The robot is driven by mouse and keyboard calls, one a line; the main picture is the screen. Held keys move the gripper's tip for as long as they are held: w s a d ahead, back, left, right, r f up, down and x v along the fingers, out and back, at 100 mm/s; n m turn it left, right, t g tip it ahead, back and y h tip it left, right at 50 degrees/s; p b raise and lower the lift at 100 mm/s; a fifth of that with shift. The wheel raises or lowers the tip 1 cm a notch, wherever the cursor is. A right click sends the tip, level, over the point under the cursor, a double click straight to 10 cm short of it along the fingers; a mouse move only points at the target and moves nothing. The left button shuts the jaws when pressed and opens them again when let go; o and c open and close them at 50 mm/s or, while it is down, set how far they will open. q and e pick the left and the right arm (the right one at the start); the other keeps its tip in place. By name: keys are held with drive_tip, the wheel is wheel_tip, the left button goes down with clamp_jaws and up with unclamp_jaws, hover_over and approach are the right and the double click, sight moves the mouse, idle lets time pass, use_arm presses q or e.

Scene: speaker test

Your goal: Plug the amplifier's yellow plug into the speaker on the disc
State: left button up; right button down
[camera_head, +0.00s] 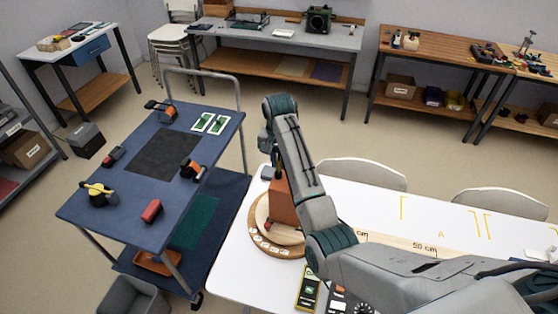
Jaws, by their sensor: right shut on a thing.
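The orange-brown speaker (284,208) stands on the round wooden disc (259,228) at the left end of the white table. My right arm reaches over it from the right and hides part of it. My right gripper (274,162) points down at the speaker's far side, mostly hidden behind my own wrist. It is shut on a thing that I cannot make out. The yellow plug and its cable do not show. A dark box with a knob (340,300), perhaps the amplifier, lies at the table's near edge, partly behind my arm. My left gripper is not in view.
A yellow-edged meter (308,289) lies near the disc. A blue cart (88,215) with several tools stands left of the white table (235,262). White chairs (362,174) stand behind the table. Its right part holds yellow markings and a ruler strip (405,243).

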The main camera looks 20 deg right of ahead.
drive_tip(key=shift+f, duration=0.5)
idle(0.6)
drive_tip(key=c, duration=1.3)
unclamp_jaws()
